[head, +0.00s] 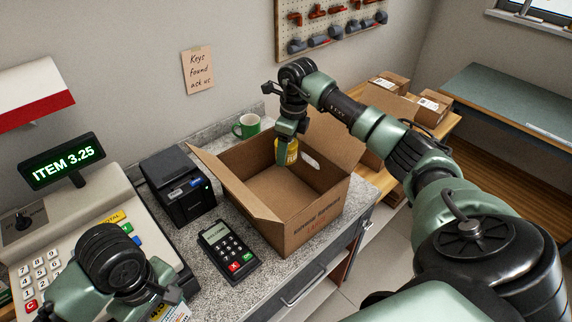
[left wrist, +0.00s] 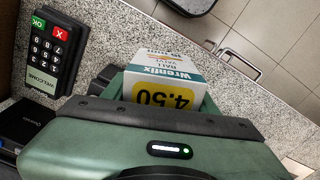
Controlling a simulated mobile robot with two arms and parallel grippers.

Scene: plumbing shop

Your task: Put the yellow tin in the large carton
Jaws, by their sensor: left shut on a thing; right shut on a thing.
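The large carton (head: 308,226) stands open on the counter with its flaps spread. My right gripper (head: 284,148) reaches down over its back part and is shut on the yellow tin (head: 292,153). The tin is at the carton's inner back side, partly hidden by the fingers. I cannot tell whether it touches the carton floor. My left gripper (left wrist: 165,90) is shut on a white and teal ball valve box (left wrist: 178,66) with a yellow 4.50 label. In the head view this box (head: 180,311) shows only partly at the bottom edge.
A card terminal (head: 230,246), a black printer (head: 178,186) and a cash register (head: 75,225) stand left of the carton. Smaller cartons (head: 433,106) lie on a wooden table to the right.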

